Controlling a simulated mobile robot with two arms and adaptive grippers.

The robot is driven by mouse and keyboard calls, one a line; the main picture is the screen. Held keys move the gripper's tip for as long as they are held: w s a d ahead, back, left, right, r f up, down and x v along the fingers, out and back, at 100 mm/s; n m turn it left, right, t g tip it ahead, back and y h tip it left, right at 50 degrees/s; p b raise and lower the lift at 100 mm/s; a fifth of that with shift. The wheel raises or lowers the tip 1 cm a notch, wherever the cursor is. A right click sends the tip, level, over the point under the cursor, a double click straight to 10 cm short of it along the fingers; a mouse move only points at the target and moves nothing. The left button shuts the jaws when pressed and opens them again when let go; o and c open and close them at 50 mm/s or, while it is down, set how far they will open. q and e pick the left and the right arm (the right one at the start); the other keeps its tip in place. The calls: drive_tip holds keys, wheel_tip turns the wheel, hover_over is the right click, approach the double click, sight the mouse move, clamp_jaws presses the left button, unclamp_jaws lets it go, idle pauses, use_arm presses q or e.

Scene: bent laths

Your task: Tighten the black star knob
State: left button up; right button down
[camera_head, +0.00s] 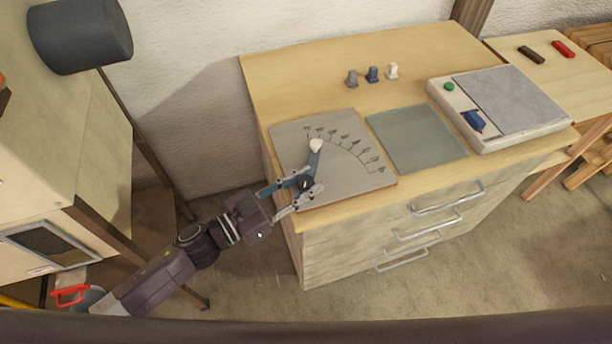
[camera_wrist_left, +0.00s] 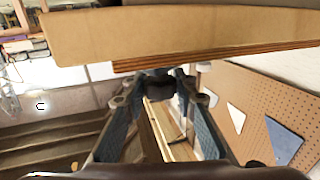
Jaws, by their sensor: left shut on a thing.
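The black star knob (camera_head: 304,184) sits at the near-left part of a grey board (camera_head: 345,190), at the lower end of a grey-blue pointer (camera_head: 314,160) with a round white tip. My left gripper (camera_head: 308,183) reaches in from the left, its two blue-grey fingers on either side of the knob, shut on it. In the left wrist view the dark knob (camera_wrist_left: 160,88) shows between the fingertips, below a pale wooden edge; the fingers hide part of it. The pointer's white tip lies near the left end of a fan of small dark marks on the board. My right gripper is not in view.
The board lies on a wooden drawer cabinet (camera_head: 300,70). A grey-green mat (camera_head: 417,138) is beside it, and a pale device (camera_head: 545,125) with a blue switch and green button stands right. A dark cylinder (camera_head: 80,35) hangs upper left.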

use_arm(q)
drive_tip(key=m+g+h, duration=0.1)
drive_tip(key=g, duration=0.1)
drive_tip(key=m+g+h, duration=0.1)
drive_tip(key=m+g, duration=0.1)
drive_tip(key=shift+w+a+f+b, duration=0.1)
drive_tip(key=shift+w+b, duration=0.1)
drive_tip(key=shift+b, duration=0.2)
drive_tip(key=shift+s+m+g+h+b, duration=0.1)
drive_tip(key=shift+m+g+h+b, duration=0.2)
drive_tip(key=shift+m+g+b, duration=0.75)
drive_tip(key=shift+s+m+g+h+b, duration=0.1)
drive_tip(key=shift+m+g+h+b, duration=0.35)
drive_tip(key=shift+g, duration=1.1)
drive_tip(key=o, duration=1.2)
drive_tip(key=shift+c, duration=0.2)
drive_tip(key=a, duration=1.1)
drive_tip(key=shift+s+a, duration=0.3)
drive_tip(key=shift+a, duration=0.1)
